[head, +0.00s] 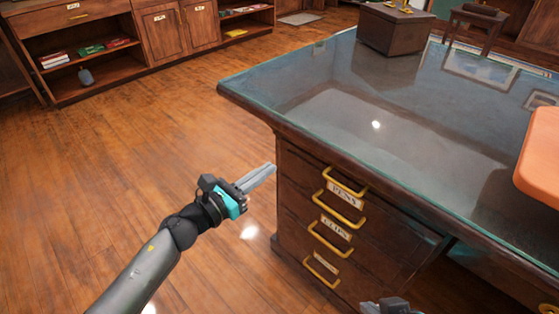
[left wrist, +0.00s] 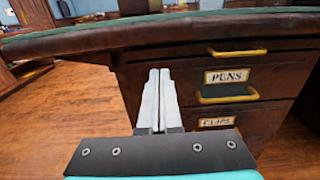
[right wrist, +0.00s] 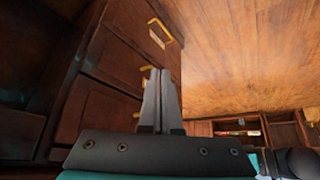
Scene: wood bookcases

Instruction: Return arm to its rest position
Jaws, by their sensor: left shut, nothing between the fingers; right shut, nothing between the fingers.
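My left gripper (head: 272,169) is in the head view, its arm coming in from the lower left. Its grey fingers are shut and empty, pointing toward the desk's drawer side and apart from the handles. In the left wrist view its closed fingers (left wrist: 160,72) lie in front of the desk's dark side, left of the labelled drawers. My right gripper shows only as a dark piece (head: 392,306) at the bottom edge of the head view. In the right wrist view its fingers (right wrist: 160,75) are shut and empty, with drawers behind them.
A dark wood desk with a glass top (head: 330,112) fills the right. Its labelled drawers have brass handles (head: 345,182). A wooden box (head: 392,30) and an orange item (head: 540,150) sit on top. Wood floor (head: 130,165) is clear at left; shelves (head: 90,70) stand behind.

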